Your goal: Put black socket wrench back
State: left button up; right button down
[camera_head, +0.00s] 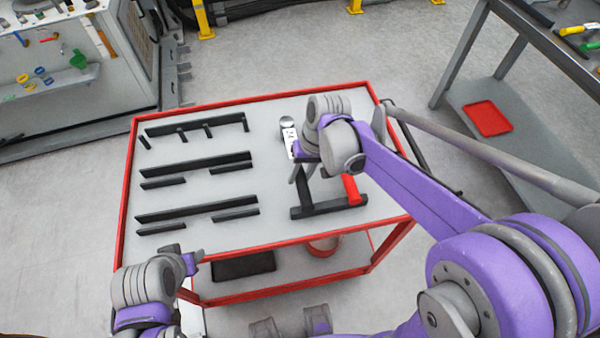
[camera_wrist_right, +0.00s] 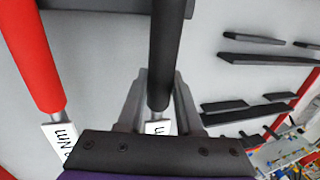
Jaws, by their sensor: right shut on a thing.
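My right gripper (camera_head: 302,174) is over the right half of the cart top, shut on the black socket wrench. In the right wrist view, the wrench's black handle (camera_wrist_right: 164,50) runs between the two fingers (camera_wrist_right: 158,98), with a bit of its white label below. In the head view, the white label (camera_head: 291,140) shows beside my wrist. A red-handled wrench (camera_head: 351,188) lies to the right, and its handle also shows in the wrist view (camera_wrist_right: 36,60). A black holder bar (camera_head: 330,208) crosses the handle ends. I cannot tell whether the black handle touches it. My left gripper (camera_head: 190,262) is at the cart's front-left corner, fingers unclear.
The red-rimmed cart (camera_head: 250,240) carries several black rails (camera_head: 195,207) on its left half. A lower shelf holds a dark box (camera_head: 244,265) and a red round container (camera_head: 324,246). A dark workbench with a red tray (camera_head: 487,118) stands at the right.

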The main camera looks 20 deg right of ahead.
jog(key=shift+f+b, duration=0.35)
jog(key=shift+f, duration=0.15)
dwell(0.3)
jog(key=shift+c, duration=2.4)
grip_release()
jog(key=v, duration=1)
jog(key=shift+r+p, duration=0.35)
jog(key=shift+p, duration=0.05)
jog(key=shift+s+d, duration=0.1)
jog(key=shift+d, duration=0.05)
